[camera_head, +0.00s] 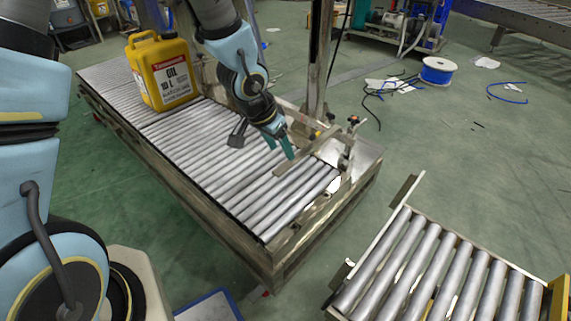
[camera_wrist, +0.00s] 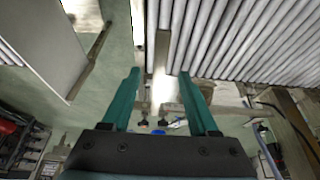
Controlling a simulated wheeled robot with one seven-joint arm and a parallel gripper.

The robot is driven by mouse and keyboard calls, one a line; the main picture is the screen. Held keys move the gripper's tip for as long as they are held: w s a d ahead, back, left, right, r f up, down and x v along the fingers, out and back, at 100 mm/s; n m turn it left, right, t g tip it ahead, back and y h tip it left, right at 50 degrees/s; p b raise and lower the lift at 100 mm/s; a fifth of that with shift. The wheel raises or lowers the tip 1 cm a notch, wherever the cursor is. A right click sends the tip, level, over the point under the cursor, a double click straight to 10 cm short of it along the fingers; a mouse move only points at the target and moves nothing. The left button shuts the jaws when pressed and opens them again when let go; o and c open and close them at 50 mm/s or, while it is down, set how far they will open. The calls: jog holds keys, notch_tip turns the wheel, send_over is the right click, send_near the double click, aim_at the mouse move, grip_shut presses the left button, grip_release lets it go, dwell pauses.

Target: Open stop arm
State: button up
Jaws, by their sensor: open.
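The stop arm (camera_head: 307,152) is a flat tan-grey metal bar. It lies across the rollers near the right end of the roller conveyor (camera_head: 205,195), slanting from the fittings at the far side rail. My gripper (camera_head: 281,150) is open with teal fingers, low over the rollers and close to the bar's left side. In the wrist view, the bar (camera_wrist: 162,52) runs lengthwise in the gap between the fingertips of my gripper (camera_wrist: 160,74). The fingers show no hold on it. Whether a finger touches the bar cannot be told.
A yellow canister (camera_head: 160,72) stands on the rollers at the far left. A metal post (camera_head: 318,60) rises behind the bar. Small clamps (camera_head: 352,128) stick up from the far rail. A second roller conveyor (camera_head: 445,265) lies at the lower right, across a floor gap.

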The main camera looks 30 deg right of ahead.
aim_at(288, 164)
jog(key=b+x, duration=0.1)
jog(key=x, duration=0.5)
grip_shut()
dwell(0.4)
dwell(1.0)
